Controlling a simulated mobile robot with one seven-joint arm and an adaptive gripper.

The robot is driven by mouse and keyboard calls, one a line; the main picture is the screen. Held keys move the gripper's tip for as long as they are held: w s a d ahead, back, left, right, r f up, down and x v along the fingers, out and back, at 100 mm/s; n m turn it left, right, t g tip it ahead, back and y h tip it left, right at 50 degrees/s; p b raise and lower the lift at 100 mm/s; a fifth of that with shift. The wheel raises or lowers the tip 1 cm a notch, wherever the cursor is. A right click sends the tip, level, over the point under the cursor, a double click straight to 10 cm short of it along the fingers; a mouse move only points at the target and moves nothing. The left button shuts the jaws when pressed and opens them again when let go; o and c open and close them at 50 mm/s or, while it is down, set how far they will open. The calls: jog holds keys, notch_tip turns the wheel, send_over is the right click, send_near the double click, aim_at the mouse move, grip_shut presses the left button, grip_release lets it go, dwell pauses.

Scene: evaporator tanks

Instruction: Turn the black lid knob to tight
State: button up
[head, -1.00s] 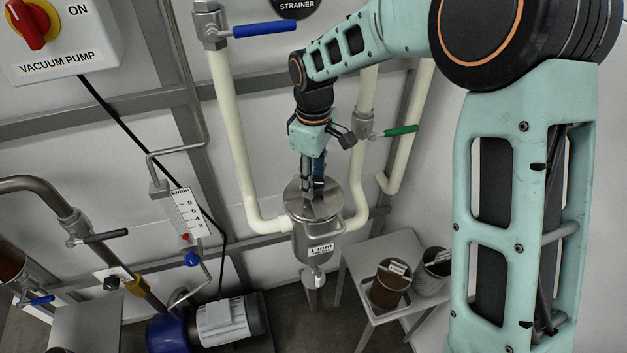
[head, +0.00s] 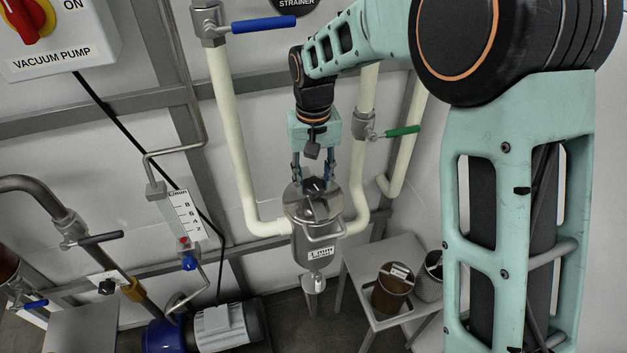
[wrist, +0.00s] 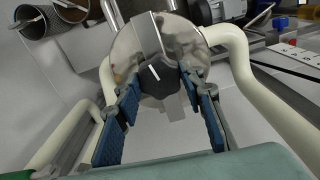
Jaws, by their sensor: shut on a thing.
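The black lid knob (head: 314,185) sits on a metal bar across the round steel strainer lid (head: 297,210). In the wrist view the knob (wrist: 158,79) carries a white pointer line, tilted slightly from the picture's vertical. My gripper (head: 313,184) comes down from above, its two blue-padded fingers on opposite sides of the knob. In the wrist view my gripper (wrist: 158,92) is shut on the knob at the fingertips; the exact contact is partly hidden. No tight marking is readable.
Cream pipes (head: 235,140) run on both sides of the strainer. A blue-handled valve (head: 264,25) is above left, a green-handled valve (head: 402,131) to the right. A small table (head: 385,255) with a brown container (head: 391,292) stands right of the strainer.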

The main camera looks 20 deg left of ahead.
aim_at(313, 183)
jog(key=shift+m, duration=1.1)
jog(key=o, duration=1.2)
jog(key=shift+c, duration=0.2)
notch_tip(313, 183, up, 12)
